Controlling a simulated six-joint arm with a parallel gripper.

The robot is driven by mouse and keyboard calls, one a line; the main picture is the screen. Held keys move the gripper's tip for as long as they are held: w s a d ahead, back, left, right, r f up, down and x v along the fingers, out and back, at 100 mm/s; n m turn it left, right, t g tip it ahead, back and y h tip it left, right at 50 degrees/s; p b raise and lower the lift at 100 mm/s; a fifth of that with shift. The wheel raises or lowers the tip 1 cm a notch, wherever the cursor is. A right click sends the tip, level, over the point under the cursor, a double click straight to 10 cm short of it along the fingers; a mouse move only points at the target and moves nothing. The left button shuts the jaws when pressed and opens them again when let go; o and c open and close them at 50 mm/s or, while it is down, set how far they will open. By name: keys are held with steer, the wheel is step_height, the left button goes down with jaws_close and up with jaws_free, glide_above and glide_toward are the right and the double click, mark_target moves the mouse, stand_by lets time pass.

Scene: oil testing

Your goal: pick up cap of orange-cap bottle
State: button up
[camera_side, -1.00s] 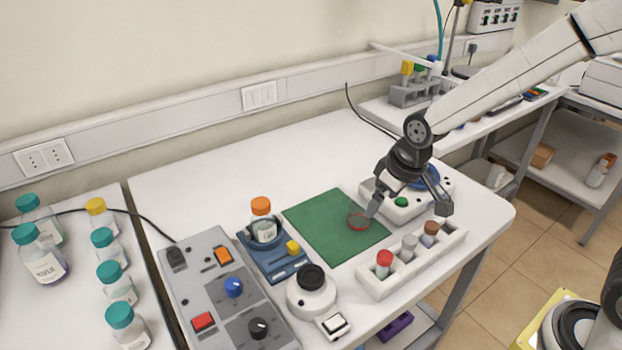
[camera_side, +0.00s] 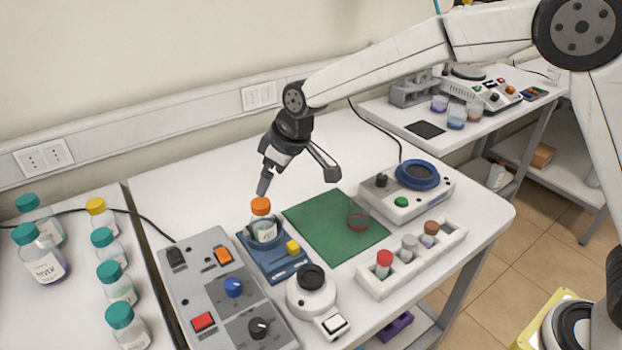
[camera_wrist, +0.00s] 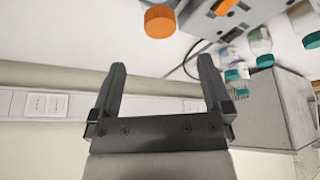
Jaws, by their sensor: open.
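The orange-cap bottle (camera_side: 264,226) stands upright in a blue holder (camera_side: 273,262) on the white table. Its orange cap (camera_side: 261,205) is on top of it. In the wrist view the orange cap (camera_wrist: 160,21) shows at the top, beyond the fingers and a little left of centre. My gripper (camera_side: 298,184) is open and empty, above and behind the bottle, with one finger close to the cap in the side view. Both spread fingers also show in the wrist view (camera_wrist: 162,80). The fingers do not touch the cap.
A green mat (camera_side: 325,235) with a small glass dish (camera_side: 358,218) lies right of the bottle. A control box (camera_side: 222,285) stands left. A vial rack (camera_side: 410,258) and a device with a blue top (camera_side: 416,175) are to the right. The table behind the bottle is clear.

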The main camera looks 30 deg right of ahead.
mark_target(262, 202)
steer(key=shift+f, duration=0.1)
steer(key=shift+x, duration=1.2)
steer(key=shift+x, duration=2.6)
steer(key=c, duration=1.3)
